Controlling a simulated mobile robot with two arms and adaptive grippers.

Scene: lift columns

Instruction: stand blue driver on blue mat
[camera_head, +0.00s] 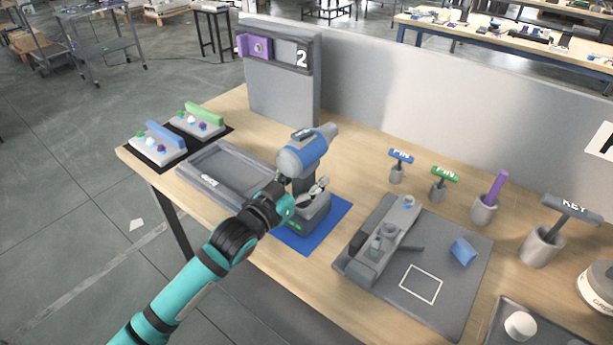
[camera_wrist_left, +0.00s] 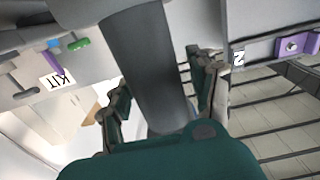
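The blue driver (camera_head: 303,156) is a blue and grey power tool. It stands upright, and its dark grey foot (camera_head: 313,213) is over the blue mat (camera_head: 338,212). I cannot tell whether the foot bears fully on the mat. My left gripper (camera_head: 303,192) is at the driver's handle, coming in from the front left. In the left wrist view, the grey handle (camera_wrist_left: 150,65) runs between the two fingers, which stand apart on either side with small gaps. The gripper looks open around the handle. My right gripper is not in view.
A grey tray (camera_head: 225,176) lies left of the mat. A grey fixture board (camera_head: 440,305) with a blue block (camera_head: 463,251) lies to the right. Several cups with tools, including a KEY tool (camera_head: 570,208), stand behind it. A grey panel (camera_head: 282,85) marked 2 rises at the back.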

